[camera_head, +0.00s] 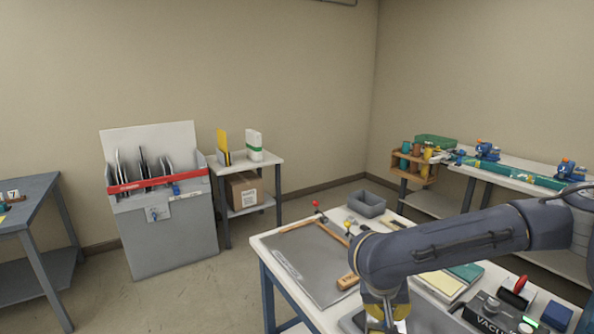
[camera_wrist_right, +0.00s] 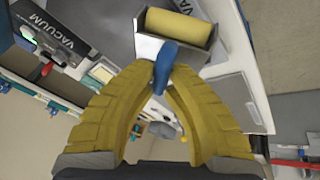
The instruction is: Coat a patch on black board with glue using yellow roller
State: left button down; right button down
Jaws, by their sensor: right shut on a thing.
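My right gripper (camera_wrist_right: 165,75) has ribbed yellow fingers, closed around a blue handle (camera_wrist_right: 165,62) in the right wrist view. Just beyond the handle is the yellow roller (camera_wrist_right: 182,25), a cylinder lying in a grey, box-like holder or tray (camera_wrist_right: 165,49). I cannot tell whether it touches the bottom. In the head view my right gripper (camera_head: 384,312) is low at the front of the white table, and the roller is hidden there. A dark grey board (camera_head: 305,262) lies flat on the table to its left. My left gripper is not in view.
A wooden block (camera_head: 347,281) lies on the board's right part. A grey bin (camera_head: 367,204) and red- and yellow-topped knobs stand behind. The vacuum unit (camera_head: 492,312) is at right. My right arm covers the table's middle. Floor left of the table is clear.

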jog(key=s+r+n, duration=0.2)
jog(key=s+r, duration=0.1)
jog(key=s, duration=0.2)
jog(key=w+f, duration=0.1)
jog(key=w, duration=0.1)
jog(key=w+f+m, duration=0.1)
jog(key=w, duration=0.1)
jog(key=w+f+m, duration=0.1)
jog(key=w, duration=0.1)
jog(key=shift+w+d+f, duration=0.1)
jog(key=shift+w+f, duration=0.05)
jog(key=shift+w, duration=0.25)
jog(key=w+d+r+n, duration=0.1)
jog(key=w+d, duration=0.9)
jog(key=d, duration=0.3)
jog(key=w+d+r+n+t, duration=0.1)
jog(key=w+d, duration=0.9)
jog(key=d, duration=0.3)
jog(key=shift+w+r, duration=0.4)
jog(key=shift+f, duration=2.9)
